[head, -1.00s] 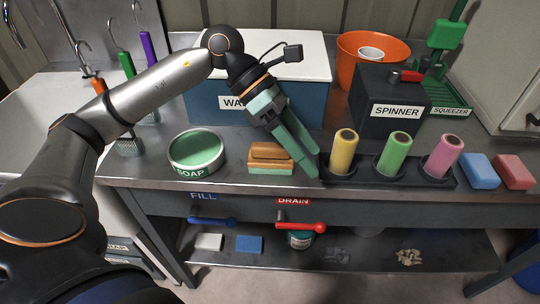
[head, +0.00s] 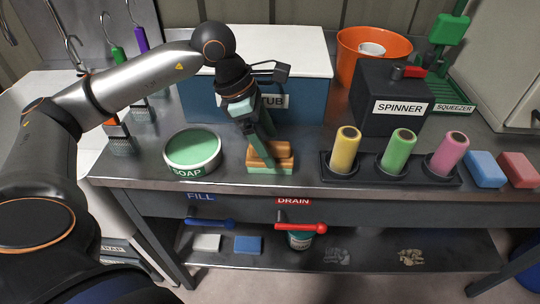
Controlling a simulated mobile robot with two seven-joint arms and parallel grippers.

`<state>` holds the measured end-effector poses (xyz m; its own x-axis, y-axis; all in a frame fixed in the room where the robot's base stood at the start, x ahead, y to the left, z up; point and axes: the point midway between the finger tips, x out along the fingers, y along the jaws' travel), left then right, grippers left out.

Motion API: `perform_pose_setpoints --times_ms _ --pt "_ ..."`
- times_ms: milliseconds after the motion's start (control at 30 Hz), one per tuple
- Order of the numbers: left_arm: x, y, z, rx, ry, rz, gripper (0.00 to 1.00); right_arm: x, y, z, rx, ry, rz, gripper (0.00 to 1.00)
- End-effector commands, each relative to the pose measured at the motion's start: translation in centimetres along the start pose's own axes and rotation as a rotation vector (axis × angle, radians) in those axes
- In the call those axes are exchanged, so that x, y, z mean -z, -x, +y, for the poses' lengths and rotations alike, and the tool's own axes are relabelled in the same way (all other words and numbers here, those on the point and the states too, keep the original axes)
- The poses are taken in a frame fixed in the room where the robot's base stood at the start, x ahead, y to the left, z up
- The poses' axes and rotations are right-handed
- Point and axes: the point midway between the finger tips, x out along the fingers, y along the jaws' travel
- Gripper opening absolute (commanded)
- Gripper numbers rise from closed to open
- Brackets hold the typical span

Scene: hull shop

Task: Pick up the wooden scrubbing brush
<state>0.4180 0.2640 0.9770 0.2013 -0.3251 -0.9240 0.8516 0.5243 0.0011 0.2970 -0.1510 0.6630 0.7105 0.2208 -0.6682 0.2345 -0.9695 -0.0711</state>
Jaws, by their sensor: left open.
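The wooden scrubbing brush (head: 283,167) lies on the metal bench near its front edge, wooden back up, with a pale green lower part. My left gripper (head: 264,148) points down over the brush, its green fingers at or just behind the wooden back. It is open. One finger overlaps the brush in the picture, and I cannot tell whether it touches. My right gripper does not show.
A round soap dish (head: 192,150) stands close left of the brush, and a black holder (head: 338,178) with yellow, green and pink rolls stands to its right. The blue tub (head: 205,100) and black spinner box (head: 388,102) stand behind. Blue (head: 484,170) and red blocks lie far right.

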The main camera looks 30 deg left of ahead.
Motion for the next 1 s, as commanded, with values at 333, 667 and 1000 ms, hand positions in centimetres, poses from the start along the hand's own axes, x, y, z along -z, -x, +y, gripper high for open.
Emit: perform_pose_setpoints --times_ms 333,667,1000 --pt "0.0 -4.2 -0.1 0.002 -0.001 0.0 0.95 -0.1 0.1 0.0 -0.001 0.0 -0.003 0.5" --pt "0.0 -4.2 -0.1 0.001 0.0 0.0 0.81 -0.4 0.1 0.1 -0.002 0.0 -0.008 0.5" --pt "0.0 -4.2 -0.1 0.001 0.0 0.0 0.43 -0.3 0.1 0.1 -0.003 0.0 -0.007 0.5"
